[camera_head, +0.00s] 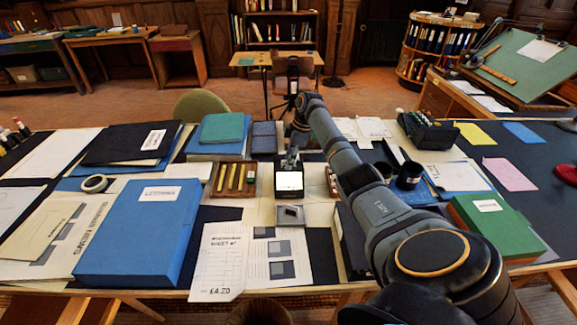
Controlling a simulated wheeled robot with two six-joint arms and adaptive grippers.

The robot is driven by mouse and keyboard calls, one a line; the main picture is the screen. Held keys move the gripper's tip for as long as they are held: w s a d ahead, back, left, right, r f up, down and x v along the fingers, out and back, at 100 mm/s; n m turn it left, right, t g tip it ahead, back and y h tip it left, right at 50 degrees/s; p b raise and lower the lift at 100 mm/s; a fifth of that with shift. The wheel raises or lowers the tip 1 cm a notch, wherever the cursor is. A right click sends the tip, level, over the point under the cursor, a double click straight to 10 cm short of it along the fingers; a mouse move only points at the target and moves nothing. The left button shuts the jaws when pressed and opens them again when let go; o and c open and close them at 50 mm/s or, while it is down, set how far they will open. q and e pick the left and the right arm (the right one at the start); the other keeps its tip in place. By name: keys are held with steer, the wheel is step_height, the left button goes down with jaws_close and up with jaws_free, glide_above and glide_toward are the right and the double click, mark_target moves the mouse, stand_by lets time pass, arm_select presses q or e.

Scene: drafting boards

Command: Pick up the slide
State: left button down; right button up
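A small grey square with a darker centre (290,215), which looks like the slide in its mount, lies flat at the middle of the table near the front. Just behind it is a small black box with a bright white face (289,182). My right gripper (289,164) hangs just behind or above this box, pointing down, apart from the grey square in the picture. It is small and partly covered by my arm, so I cannot tell whether its fingers are open or shut. My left gripper is not in view.
A wooden tray with yellow sticks (235,179) is left of the white-faced box. A large blue folder (140,232) lies at the left front. A printed sheet (222,262) lies in front. Dark cups (408,175) and a green box (494,224) stand to the right.

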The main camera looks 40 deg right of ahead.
jaws_close()
steer(key=shift+r, duration=0.1)
